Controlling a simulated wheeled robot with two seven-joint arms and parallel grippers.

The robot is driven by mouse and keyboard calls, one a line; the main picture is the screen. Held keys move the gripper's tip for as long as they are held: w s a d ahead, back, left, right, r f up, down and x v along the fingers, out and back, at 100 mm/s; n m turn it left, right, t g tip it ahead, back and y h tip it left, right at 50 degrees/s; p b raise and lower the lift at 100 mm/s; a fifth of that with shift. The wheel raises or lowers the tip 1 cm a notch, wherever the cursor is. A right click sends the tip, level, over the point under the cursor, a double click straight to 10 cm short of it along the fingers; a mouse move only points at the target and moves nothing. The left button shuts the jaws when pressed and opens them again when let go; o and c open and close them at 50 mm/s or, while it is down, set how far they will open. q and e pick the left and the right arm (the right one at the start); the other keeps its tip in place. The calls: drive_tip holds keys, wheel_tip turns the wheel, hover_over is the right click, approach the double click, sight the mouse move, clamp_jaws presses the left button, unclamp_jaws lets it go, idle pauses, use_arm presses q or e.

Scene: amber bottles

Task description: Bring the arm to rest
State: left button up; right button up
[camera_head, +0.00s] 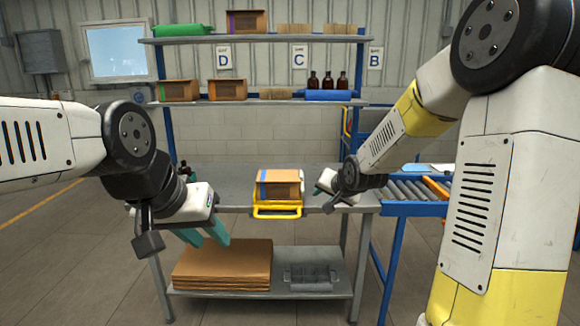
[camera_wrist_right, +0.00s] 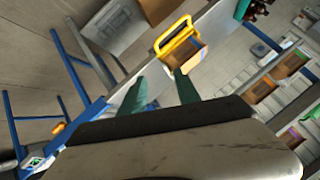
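My left gripper (camera_head: 204,236) hangs in front of the table's left front edge, teal fingers pointing down and apart, with nothing between them. My right gripper (camera_head: 322,186) is near the table's right front part. The right wrist view shows its two teal fingers (camera_wrist_right: 158,88) apart and empty, a yellow-handled carrier lying beyond them. In the head view a cardboard box (camera_head: 279,184) sits on the yellow carrier (camera_head: 277,211) at the table's front middle, left of my right gripper and apparently apart from it. Amber bottles (camera_head: 328,80) stand on the upper shelf.
The grey table (camera_head: 236,183) has a lower shelf with flat cardboard (camera_head: 222,265) and a grey item (camera_head: 311,278). A roller conveyor (camera_head: 411,190) stands at right. A rack with cartons (camera_head: 227,89) is behind. Dark items (camera_head: 184,169) stand near the table's left back, partly hidden by my left arm.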

drive_tip(key=s+d+r+n+g, duration=0.1)
drive_tip(key=s+r, duration=0.1)
drive_tip(key=s, duration=0.8)
drive_tip(key=s+d+r+n+g, duration=0.1)
drive_tip(key=s+r+n, duration=0.1)
drive_tip(key=s, duration=0.8)
drive_tip(key=s+d+r+n+g, duration=0.1)
drive_tip(key=s+r, duration=0.3)
drive_tip(key=s, duration=0.7)
drive_tip(key=shift+d+n+g+h, duration=0.3)
drive_tip(key=shift+d+n+g, duration=0.1)
drive_tip(key=shift+d+g, duration=0.1)
